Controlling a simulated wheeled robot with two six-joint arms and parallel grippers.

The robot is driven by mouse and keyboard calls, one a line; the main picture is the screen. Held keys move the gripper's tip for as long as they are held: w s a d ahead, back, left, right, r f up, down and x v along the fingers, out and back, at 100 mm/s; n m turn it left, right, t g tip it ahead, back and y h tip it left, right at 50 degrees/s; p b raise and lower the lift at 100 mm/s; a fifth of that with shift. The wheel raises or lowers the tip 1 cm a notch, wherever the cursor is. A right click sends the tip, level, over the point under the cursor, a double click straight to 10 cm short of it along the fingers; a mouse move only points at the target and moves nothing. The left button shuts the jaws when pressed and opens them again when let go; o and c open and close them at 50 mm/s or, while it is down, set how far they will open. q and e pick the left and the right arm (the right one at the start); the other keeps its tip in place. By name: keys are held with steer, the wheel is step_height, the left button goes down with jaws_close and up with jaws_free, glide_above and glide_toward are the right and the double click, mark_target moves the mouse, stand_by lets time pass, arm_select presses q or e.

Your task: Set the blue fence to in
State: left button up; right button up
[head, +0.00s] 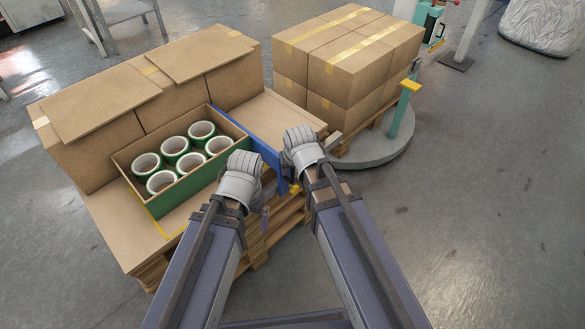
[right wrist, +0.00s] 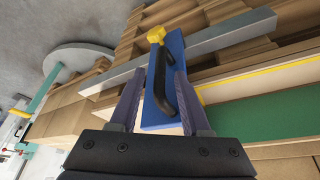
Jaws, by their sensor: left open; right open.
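The blue fence (head: 231,129) is an upright blue plate on the pallet's cardboard top, running along the right end of the box of tape rolls (head: 125,162). Its near part is partly hidden by my arms. In the right wrist view the fence (right wrist: 175,48) carries a black handle (right wrist: 162,88) and a yellow knob (right wrist: 156,35). My right gripper (head: 296,160) is at the fence's near end. Its open fingers (right wrist: 160,100) lie either side of the handle in the picture; contact is unclear. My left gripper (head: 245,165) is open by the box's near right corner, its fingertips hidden.
Several white-cored green tape rolls (head: 175,146) stand in the box. Tall cartons (head: 175,100) line the pallet's back. More taped cartons (head: 345,60) stand on a pallet over a round grey base (head: 370,150). A grey bar (right wrist: 200,47) crosses behind the fence.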

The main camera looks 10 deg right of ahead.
steer(key=p+v, duration=0.5)
steer(key=v, duration=0.2)
steer(key=shift+p, duration=0.35)
steer(key=shift+f, duration=0.1)
steer(key=s+a+f+n+g+h, duration=0.1)
steer(key=s+g, duration=0.1)
steer(key=s, duration=0.4)
steer(key=s+a+f+n+g, duration=0.1)
steer(key=s+n+g, duration=0.1)
steer(key=s, duration=0.3)
step_height(320, 180, up, 13)
steer(key=s+p, duration=0.1)
steer(key=p, duration=1.1)
steer(key=shift+s+a+f+g, duration=0.15)
steer(key=shift+s+f+g, duration=0.05)
steer(key=shift+g, duration=0.2)
